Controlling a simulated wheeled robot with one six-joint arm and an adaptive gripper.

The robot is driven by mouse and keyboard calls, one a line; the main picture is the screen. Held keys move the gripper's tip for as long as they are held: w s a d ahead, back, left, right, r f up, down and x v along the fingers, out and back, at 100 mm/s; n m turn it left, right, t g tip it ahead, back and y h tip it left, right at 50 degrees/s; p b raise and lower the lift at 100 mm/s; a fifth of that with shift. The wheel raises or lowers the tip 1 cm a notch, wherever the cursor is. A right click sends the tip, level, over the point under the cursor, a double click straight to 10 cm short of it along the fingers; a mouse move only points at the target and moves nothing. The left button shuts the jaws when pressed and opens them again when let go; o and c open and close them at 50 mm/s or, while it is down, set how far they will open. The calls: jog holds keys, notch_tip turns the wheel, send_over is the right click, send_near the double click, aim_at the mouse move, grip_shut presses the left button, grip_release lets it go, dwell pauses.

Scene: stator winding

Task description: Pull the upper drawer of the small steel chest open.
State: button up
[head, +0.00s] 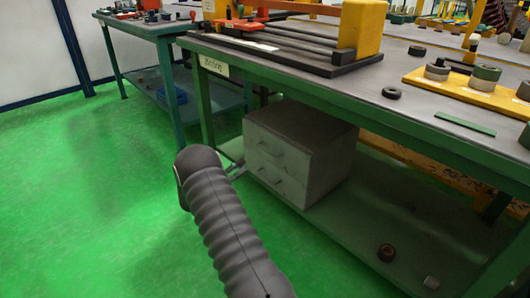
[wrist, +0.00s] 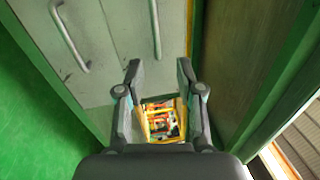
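The small grey steel chest (head: 318,140) stands on the lower shelf under the near workbench. Its front has two bar handles: the upper drawer's handle (head: 274,153) and the lower drawer's handle (head: 269,181). Both drawers look shut. In the wrist view the chest front is turned sideways, with the upper handle (wrist: 156,28) at centre and the lower handle (wrist: 70,38) at left. My gripper (wrist: 160,68) is open, its fingertips either side of the upper handle's line, near its close end. Contact cannot be told.
The green workbench (head: 440,102) stands over the chest; its near leg (head: 204,110) is left of the chest. The green floor (head: 90,190) before the chest is clear. Another bench (head: 150,28) stands behind.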

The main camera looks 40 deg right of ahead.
aim_at(265, 150)
jog(key=shift+n+t, duration=0.4)
jog(key=d, duration=0.4)
jog(key=w+d+r, duration=0.1)
jog(key=d, duration=0.8)
jog(key=shift+w+d+r+p, duration=0.15)
jog(key=shift+w+d+p, duration=0.1)
jog(key=shift+w+p, duration=0.1)
grip_shut()
jog(key=shift+s, duration=0.1)
